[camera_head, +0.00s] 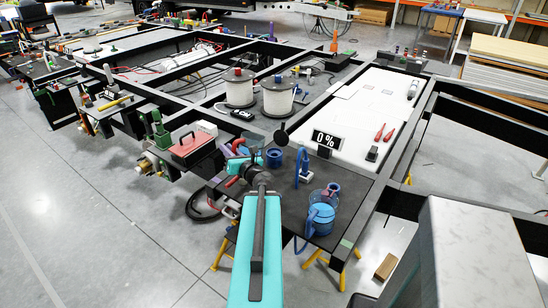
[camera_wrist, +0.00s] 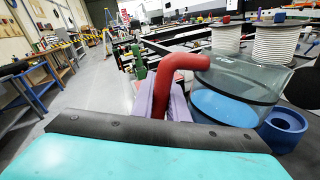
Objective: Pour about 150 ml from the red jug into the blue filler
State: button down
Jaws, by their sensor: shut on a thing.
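The red jug (camera_wrist: 240,80) is a clear vessel with a red handle (camera_wrist: 188,62) and blue liquid low inside. My gripper (camera_wrist: 165,100) is shut on that handle in the wrist view. The jug stands close beside the blue filler (camera_wrist: 283,130), a short blue ring with a round opening, at the right. In the head view the filler (camera_head: 273,157) is on the dark board, just right of my gripper (camera_head: 250,163). No stream of liquid shows.
A second clear jug with blue liquid and a blue handle (camera_head: 322,214) stands right of my arm. A black display (camera_head: 326,139) reads 0 %. A blue post-like fitting (camera_head: 303,165) stands near the filler. White reels (camera_head: 278,97) and a red toolbox (camera_head: 193,146) are beyond.

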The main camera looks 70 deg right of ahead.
aim_at(241, 146)
jog(key=d+m, duration=0.1)
jog(key=s+d+m+b, duration=0.1)
jog(key=d+m, duration=0.1)
jog(key=shift+s+d+y, duration=0.2)
jog(key=shift+d+y, duration=0.05)
jog(key=shift+y, duration=0.15)
jog(key=shift+m, duration=0.3)
jog(key=shift+f, duration=0.1)
jog(key=shift+s, duration=0.1)
jog(key=shift+s+d+r+m+p, duration=0.15)
jog(key=shift+d+r+m+p, duration=0.35)
jog(key=shift+p, duration=0.85)
jog(key=shift+s+d+f+m+y+p, duration=0.15)
jog(key=shift+m+p, duration=0.2)
jog(key=shift+p, duration=0.6)
jog(key=shift+d+r+m+y+p, duration=0.15)
jog(key=shift+m+p, duration=0.2)
jog(key=shift+p, duration=0.6)
